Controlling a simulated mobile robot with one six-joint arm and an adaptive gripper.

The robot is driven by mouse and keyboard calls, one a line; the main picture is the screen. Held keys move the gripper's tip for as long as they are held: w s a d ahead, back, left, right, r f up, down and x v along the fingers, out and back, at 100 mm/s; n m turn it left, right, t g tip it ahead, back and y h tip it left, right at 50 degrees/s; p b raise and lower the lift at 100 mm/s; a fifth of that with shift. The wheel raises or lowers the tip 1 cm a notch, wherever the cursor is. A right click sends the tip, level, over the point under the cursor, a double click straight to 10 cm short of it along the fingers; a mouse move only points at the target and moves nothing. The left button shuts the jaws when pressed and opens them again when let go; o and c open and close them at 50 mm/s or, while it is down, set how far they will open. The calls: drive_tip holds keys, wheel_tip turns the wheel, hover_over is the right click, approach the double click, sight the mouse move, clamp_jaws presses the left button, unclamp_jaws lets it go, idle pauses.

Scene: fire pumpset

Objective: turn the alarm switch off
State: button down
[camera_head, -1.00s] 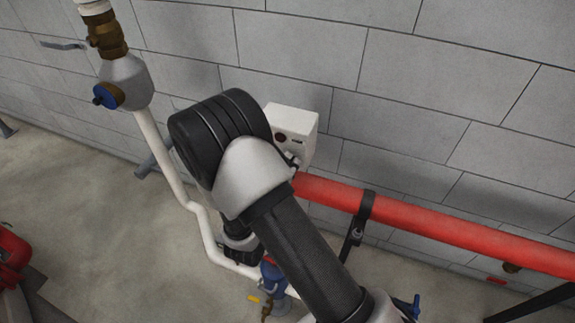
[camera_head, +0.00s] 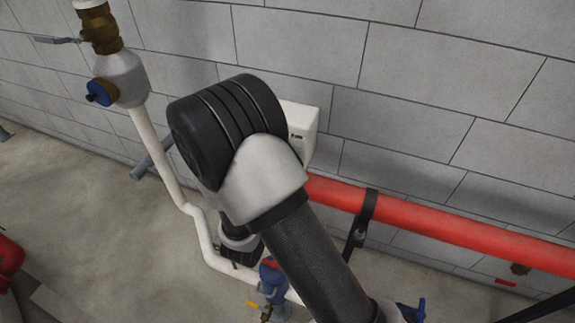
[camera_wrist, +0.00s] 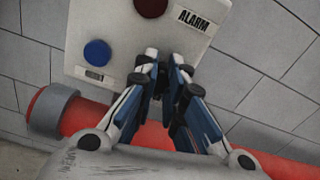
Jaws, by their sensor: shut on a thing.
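The alarm box is a white box on the block wall. In the wrist view the alarm box (camera_wrist: 115,30) fills the upper middle, with an "ALARM" label (camera_wrist: 192,18), a dark red round button or lamp (camera_wrist: 150,7) and a blue round button (camera_wrist: 97,52). My gripper (camera_wrist: 162,65) is at the lower part of the box, fingers close together, shut on a small part at the box's lower face. The fingers hide most of that part, apparently the alarm switch. In the head view my arm covers most of the alarm box (camera_head: 303,128), and the gripper tips are hidden.
A thick red pipe (camera_head: 430,216) runs along the wall just below the box, held by a black bracket (camera_head: 361,225). A white pipe with a brass-and-blue valve (camera_head: 122,80) stands to the left. A blue valve (camera_head: 272,278) sits low in front.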

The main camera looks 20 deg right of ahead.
drive_tip(key=shift+f+m+b, duration=0.1)
drive_tip(key=shift+m+b, duration=0.35)
drive_tip(key=shift+m, duration=0.45)
drive_tip(key=c, duration=1.7)
unclamp_jaws()
drive_tip(key=v, duration=1.2)
drive_tip(key=shift+d, duration=0.1)
